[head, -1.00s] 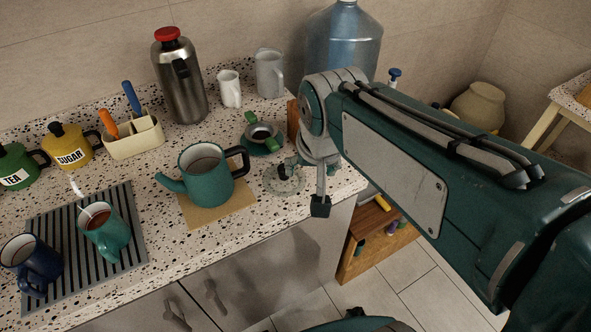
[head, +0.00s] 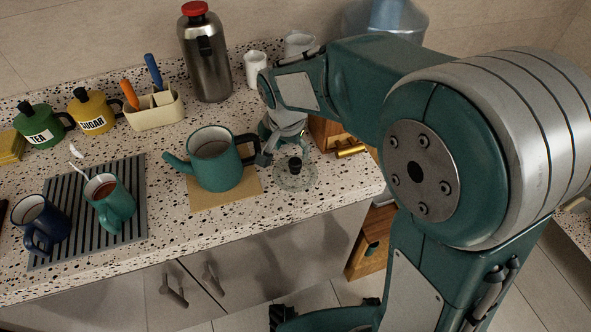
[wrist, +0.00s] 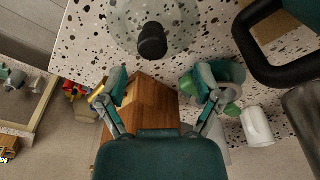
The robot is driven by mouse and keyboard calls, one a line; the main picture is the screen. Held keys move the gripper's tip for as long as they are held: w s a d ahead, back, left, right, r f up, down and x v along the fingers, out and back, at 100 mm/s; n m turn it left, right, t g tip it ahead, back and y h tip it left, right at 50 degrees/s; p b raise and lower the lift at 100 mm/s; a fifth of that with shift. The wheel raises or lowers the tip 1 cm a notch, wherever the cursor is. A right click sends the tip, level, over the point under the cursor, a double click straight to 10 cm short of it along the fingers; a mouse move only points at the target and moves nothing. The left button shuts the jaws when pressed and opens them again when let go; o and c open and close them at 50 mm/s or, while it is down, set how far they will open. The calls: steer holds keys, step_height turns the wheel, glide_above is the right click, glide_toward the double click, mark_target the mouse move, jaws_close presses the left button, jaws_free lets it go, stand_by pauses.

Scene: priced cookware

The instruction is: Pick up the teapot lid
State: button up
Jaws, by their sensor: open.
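The teapot lid is a clear glass disc (head: 296,181) with a black knob (head: 295,164), lying flat on the speckled counter right of the teapot. In the wrist view the glass (wrist: 185,22) and knob (wrist: 152,42) are at the top centre, beyond the fingertips. The teal teapot (head: 216,172) stands uncovered on a tan mat (head: 240,195); its black handle (wrist: 262,62) is at the wrist view's upper right. My gripper (head: 280,148) is open and empty, just behind the lid and near the handle. Its two fingers (wrist: 161,78) are spread apart, clear of the knob.
A blue mug (head: 38,222) and teal mug (head: 112,207) stand on a striped mat at left. A steel flask (head: 205,60) and white mug (head: 256,70) stand behind. A wooden block (wrist: 150,105) and green cup (wrist: 232,93) lie below the fingers. The counter's front is clear.

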mark_target(295, 162)
steer(key=shift+f, duration=0.4)
steer(key=f, duration=0.2)
steer(key=d+f, duration=0.1)
steer(key=f, duration=0.1)
steer(key=shift+f, duration=0.5)
steer(key=shift+a, duration=0.15)
steer(key=c, duration=0.7)
jaws_close()
